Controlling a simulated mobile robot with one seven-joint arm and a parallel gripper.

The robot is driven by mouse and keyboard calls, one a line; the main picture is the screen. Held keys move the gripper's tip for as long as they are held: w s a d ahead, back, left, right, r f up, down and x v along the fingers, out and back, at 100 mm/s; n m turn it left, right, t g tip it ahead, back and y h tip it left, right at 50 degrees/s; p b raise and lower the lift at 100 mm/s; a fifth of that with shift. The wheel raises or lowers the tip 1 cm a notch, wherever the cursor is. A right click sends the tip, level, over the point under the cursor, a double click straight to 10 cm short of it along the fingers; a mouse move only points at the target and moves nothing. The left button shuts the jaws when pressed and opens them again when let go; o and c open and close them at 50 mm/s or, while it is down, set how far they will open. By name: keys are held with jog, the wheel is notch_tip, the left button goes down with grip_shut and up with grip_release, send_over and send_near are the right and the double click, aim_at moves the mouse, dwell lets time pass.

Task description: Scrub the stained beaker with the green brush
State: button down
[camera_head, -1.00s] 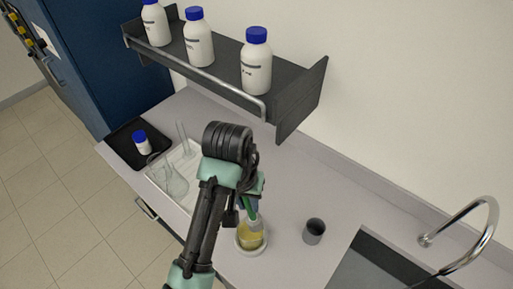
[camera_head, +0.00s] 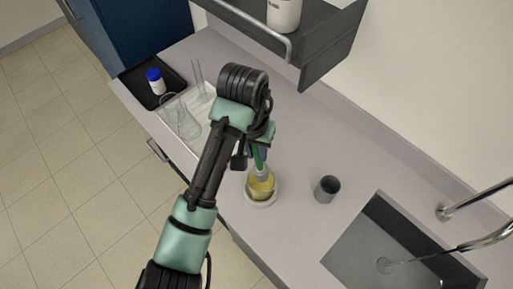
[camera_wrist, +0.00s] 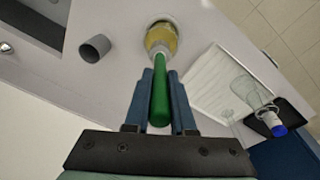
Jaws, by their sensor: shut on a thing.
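The stained beaker (camera_head: 261,187) has a yellowish stain and stands upright in a white round holder (camera_head: 262,203) on the counter. It also shows in the wrist view (camera_wrist: 161,38). My gripper (camera_wrist: 160,85) is shut on the green handle of the brush (camera_wrist: 159,101), and the handle shows between its fingers. In the head view, a short part of the green brush (camera_head: 257,158) shows above the beaker. The brush's lower end is at the beaker's mouth, and the wrist view suggests it is inside. My arm hides part of the gripper.
A dark grey cup (camera_head: 327,189) stands right of the beaker, near the sink (camera_head: 375,250). A white tray (camera_head: 205,112) with clear glassware (camera_head: 185,122) lies behind left, beside a black tray (camera_head: 137,78) with a blue-capped bottle (camera_head: 155,81). A shelf (camera_head: 325,55) overhangs the back.

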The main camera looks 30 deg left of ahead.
aim_at(256, 171)
jog(key=shift+w+f+b, duration=0.1)
jog(key=shift+f+b, duration=2.55)
jog(key=shift+f, duration=2.4)
jog(key=shift+f+b, duration=0.3)
jog(key=shift+f, duration=0.25)
